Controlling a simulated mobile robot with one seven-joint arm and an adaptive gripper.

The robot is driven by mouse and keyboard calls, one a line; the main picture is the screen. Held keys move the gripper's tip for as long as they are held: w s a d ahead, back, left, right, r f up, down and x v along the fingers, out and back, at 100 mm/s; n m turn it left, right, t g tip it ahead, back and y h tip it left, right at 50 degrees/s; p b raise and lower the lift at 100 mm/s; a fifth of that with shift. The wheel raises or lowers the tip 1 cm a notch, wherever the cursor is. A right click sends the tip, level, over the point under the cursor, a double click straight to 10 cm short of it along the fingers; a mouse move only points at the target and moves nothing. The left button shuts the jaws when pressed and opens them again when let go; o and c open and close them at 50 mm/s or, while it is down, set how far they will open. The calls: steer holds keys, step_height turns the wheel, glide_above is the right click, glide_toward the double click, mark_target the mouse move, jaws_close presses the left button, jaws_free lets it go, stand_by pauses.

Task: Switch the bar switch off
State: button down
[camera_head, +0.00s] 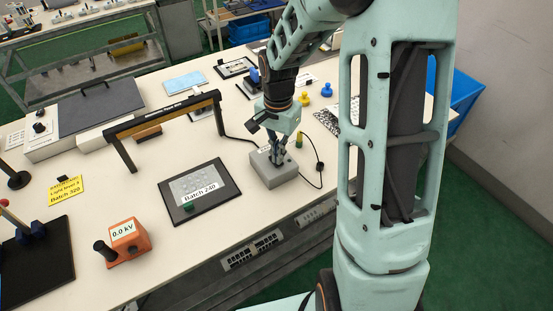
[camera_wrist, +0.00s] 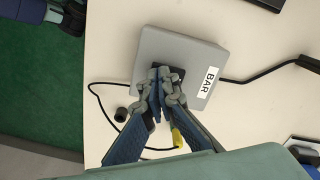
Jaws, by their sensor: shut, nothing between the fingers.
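The bar switch is a grey box (camera_head: 283,170) on the white table, right of the black board in the head view. In the wrist view the same box (camera_wrist: 205,52) carries a white label reading "BAR" and a dark part near its middle. My gripper (camera_head: 277,160) is shut and empty, pointing down onto the box. In the wrist view my gripper's fingertips (camera_wrist: 162,75) are at the dark part and cover much of it. I cannot tell whether they touch it or which way the switch lies.
A black cable (camera_wrist: 265,73) runs from the box. A small black knob (camera_wrist: 121,114) and a yellow-topped piece (camera_wrist: 178,138) lie close by. The black board (camera_head: 200,212) marked "Batch 240", an orange "0.0 kV" meter (camera_head: 126,237) and a black-orange frame (camera_head: 160,115) stand left.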

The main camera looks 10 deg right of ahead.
steer(key=shift+r+p, duration=2.05)
steer(key=shift+r, duration=1.25)
